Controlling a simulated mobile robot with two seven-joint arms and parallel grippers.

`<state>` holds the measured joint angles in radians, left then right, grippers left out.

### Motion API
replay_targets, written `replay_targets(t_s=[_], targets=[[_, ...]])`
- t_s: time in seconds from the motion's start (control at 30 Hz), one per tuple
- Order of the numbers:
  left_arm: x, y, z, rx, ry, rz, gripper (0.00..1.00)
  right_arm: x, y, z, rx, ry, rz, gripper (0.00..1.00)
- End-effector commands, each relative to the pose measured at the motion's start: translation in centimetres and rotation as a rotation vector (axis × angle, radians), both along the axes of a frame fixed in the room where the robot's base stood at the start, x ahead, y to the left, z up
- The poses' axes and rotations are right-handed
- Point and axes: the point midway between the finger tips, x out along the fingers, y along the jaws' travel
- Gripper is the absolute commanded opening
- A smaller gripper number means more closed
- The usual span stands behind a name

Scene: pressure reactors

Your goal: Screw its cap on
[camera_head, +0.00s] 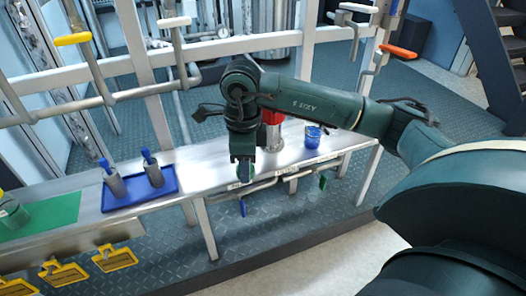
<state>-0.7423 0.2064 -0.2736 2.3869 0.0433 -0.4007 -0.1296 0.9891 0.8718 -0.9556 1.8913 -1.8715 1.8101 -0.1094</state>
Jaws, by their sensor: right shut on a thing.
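My right arm comes in from the right, and its gripper (244,172) points down over the front of the metal bench. It is shut on a small green thing (252,171), mostly hidden by the fingers; I cannot tell for sure that it is a cap. A green container (12,216) stands on a green mat (62,211) at the far left of the bench. My left gripper is not in view.
A blue tray (124,200) holds two grey cylinders with blue handles (114,183). A blue cup (313,136) stands right of the red object. Pipes with yellow (73,39) and orange (398,51) handles rise behind. Yellow tags (114,258) hang along the front.

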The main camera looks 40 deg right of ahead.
Motion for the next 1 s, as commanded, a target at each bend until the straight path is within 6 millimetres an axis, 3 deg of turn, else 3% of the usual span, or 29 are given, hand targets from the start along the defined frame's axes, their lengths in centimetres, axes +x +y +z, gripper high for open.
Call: replay_targets(t_s=[0.6,0.8,1.0], targets=[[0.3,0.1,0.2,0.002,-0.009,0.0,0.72,0.2,4.1,1.7,-0.01,-0.01,1.738,0.15],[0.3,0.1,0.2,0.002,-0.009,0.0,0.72,0.1,4.7,1.9,-0.012,-0.008,2.067,0.15],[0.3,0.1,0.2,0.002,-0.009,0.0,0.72,0.1,4.9,2.0,-0.013,-0.008,2.166,0.15]])
